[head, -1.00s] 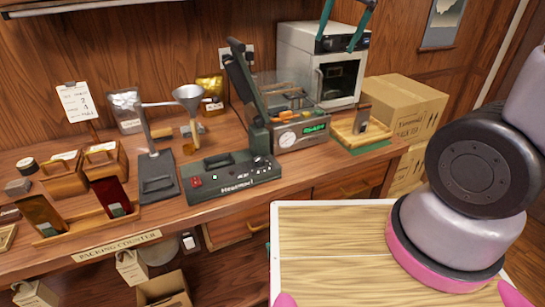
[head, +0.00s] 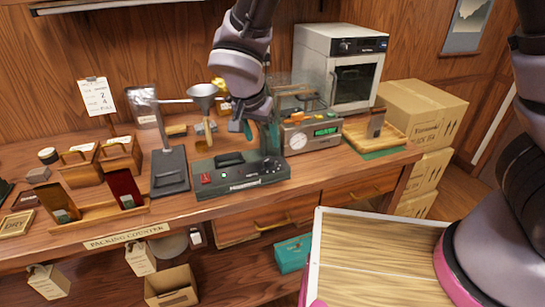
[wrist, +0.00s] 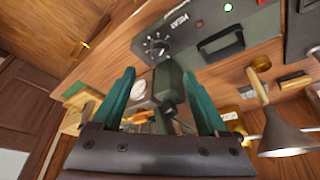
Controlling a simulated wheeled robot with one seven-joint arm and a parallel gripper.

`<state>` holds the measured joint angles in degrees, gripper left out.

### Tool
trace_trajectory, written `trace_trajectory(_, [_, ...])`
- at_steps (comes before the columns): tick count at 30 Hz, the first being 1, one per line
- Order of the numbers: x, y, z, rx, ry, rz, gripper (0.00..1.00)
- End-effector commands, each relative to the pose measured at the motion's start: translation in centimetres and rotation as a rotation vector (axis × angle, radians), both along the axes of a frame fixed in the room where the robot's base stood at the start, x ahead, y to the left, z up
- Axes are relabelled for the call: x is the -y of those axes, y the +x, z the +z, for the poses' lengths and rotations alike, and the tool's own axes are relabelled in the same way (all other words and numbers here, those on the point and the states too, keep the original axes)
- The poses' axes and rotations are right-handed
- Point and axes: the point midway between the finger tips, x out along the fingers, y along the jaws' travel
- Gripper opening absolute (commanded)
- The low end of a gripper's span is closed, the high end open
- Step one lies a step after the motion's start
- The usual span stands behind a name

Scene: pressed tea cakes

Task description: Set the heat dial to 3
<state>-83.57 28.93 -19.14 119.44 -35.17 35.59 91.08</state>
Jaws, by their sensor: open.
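The heat dial (wrist: 157,46) is a dark round knob with pale marks around it on the dark green sealer (wrist: 205,22). It shows in the wrist view just beyond my fingertips; its setting is too small to read. In the head view the sealer (head: 212,190) stands at the counter's front, with the dial (head: 270,166) toward the right end of its panel. My gripper (wrist: 157,76) is open, with two teal fingers apart and nothing held. In the head view my gripper (head: 258,128) hangs above the sealer's right half, pointing down, and hides its raised arm.
A machine with a green display (head: 325,132) stands close behind to the right, and a metal funnel (head: 203,92) on a stand to the left. A white oven (head: 340,68) is at the back. Cardboard boxes (head: 425,112) are at the right.

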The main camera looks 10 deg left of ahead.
Motion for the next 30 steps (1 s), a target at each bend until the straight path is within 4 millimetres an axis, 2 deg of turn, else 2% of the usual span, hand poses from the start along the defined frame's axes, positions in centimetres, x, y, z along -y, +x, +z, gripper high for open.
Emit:
trace_trajectory(9, [0.6,2.3,-5.5,-0.002,-0.005,-0.003,0.76])
trace_trajectory(15, [0.8,3.4,-8.1,-0.001,-0.002,-0.002,0.76])
trace_trajectory(20, [0.9,3.7,-9.0,-0.002,-0.001,-0.002,0.76])
trace_trajectory(28, [0.8,3.7,-9.1,-0.002,0.0,-0.001,0.76])
trace_trajectory(29, [0.8,3.7,-9.1,-0.002,0.0,-0.001,0.69])
trace_trajectory(30, [0.8,3.7,-9.1,-0.002,0.0,-0.001,0.54])
